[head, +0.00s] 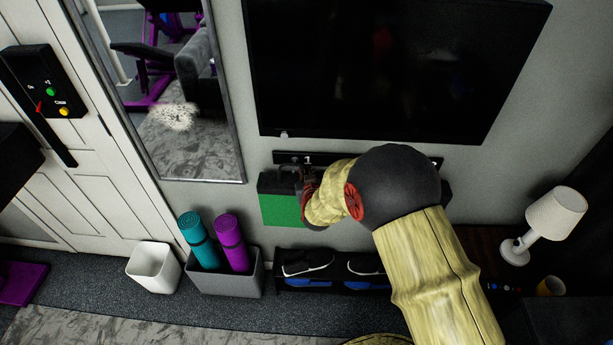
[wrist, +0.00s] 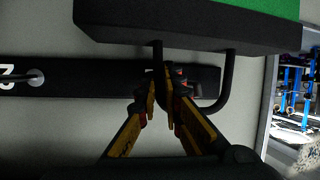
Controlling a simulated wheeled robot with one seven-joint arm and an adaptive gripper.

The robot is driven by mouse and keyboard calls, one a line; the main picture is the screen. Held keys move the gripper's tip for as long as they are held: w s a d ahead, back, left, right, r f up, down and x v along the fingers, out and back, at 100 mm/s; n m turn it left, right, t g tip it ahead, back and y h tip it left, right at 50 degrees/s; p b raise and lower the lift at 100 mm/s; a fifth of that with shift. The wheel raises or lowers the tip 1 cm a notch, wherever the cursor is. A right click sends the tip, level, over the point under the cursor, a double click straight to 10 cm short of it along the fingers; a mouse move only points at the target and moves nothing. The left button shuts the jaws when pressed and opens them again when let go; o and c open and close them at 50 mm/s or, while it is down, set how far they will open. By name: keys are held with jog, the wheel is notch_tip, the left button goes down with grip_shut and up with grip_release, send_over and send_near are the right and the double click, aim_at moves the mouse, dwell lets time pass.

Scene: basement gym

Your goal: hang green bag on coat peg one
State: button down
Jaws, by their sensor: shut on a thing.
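The green bag (head: 280,208), with black sides and a black handle, hangs upright in front of the wall just below the black peg rail (head: 290,157). My gripper (head: 308,180) is shut on the bag's handle, close to the rail. In the wrist view, the picture is upside down: the bag (wrist: 190,25) is at the top, its handle (wrist: 227,85) loops down, and my fingers (wrist: 162,88) pinch one side of it. The number 1 shows on the rail in the head view. Peg one is hidden around my fingers; I cannot tell whether the handle touches it.
A wall screen (head: 390,65) is above the rail. Below are a shoe rack (head: 335,283), a grey bin (head: 225,284) with rolled mats and a white bin (head: 153,268). A lamp (head: 555,212) stands at right. Another peg (wrist: 36,77) by number 2 is empty.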

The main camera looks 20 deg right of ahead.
jog(key=shift+w+d, duration=0.15)
jog(key=shift+w, duration=0.35)
jog(key=shift+w+d+f+b, duration=0.15)
jog(key=shift+w+f+b, duration=0.2)
jog(key=shift+f+b, duration=0.25)
jog(key=shift+w+d+f+b, duration=0.1)
jog(key=shift+w+f+b, duration=0.25)
jog(key=shift+b, duration=0.35)
